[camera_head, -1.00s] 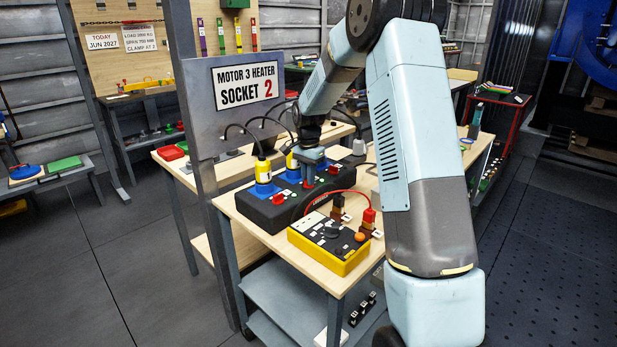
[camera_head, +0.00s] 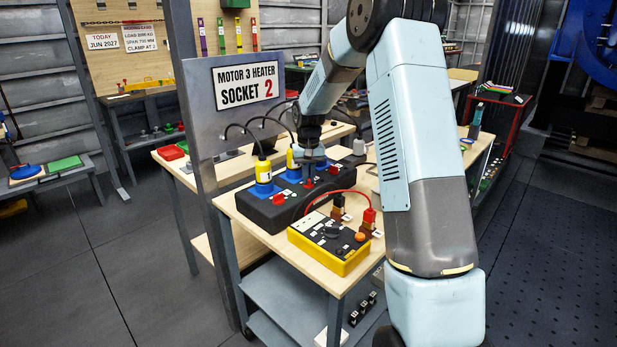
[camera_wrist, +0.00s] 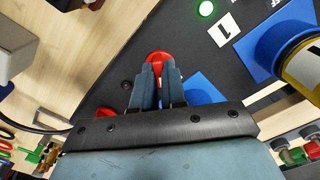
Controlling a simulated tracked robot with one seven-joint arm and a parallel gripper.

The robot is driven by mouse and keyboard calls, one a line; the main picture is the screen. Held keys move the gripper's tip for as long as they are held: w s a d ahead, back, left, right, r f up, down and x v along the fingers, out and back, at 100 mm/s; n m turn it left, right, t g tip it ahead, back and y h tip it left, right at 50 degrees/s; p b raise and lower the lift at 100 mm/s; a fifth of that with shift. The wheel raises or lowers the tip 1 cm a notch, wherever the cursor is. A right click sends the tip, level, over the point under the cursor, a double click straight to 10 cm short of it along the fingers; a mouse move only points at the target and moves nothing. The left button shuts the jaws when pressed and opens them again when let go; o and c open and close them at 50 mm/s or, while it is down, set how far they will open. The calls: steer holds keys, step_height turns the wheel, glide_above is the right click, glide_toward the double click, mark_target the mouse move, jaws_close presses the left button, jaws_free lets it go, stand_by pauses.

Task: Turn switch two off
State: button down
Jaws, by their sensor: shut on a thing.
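The black socket box (camera_head: 262,212) stands on the light wooden bench. It carries blue sockets, yellow plugs and red switches. My gripper (camera_head: 309,176) points down over the box's middle. In the wrist view its fingers (camera_wrist: 158,82) are closed on a red switch knob (camera_wrist: 158,60), whose end shows past the fingertips. A lit green lamp (camera_wrist: 206,9) and a white label reading 1 (camera_wrist: 224,30) are beyond it. Another red switch (camera_head: 278,198) is nearer the box's front. I cannot read the number of the gripped switch.
A yellow and black tester (camera_head: 330,246) with a red lead stands in front of the box. A yellow plug (camera_head: 262,170) sits in a blue socket (camera_head: 264,189) left of my gripper. A metal panel reading "Motor 3 heater socket 2" (camera_head: 245,84) stands behind on the left.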

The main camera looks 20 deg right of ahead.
steer(key=n, duration=0.7)
stand_by(0.6)
steer(key=c, duration=1.2)
jaws_free()
steer(key=shift+r, duration=0.1)
step_height(320, 180, up, 14)
steer(key=shift+f, duration=0.25)
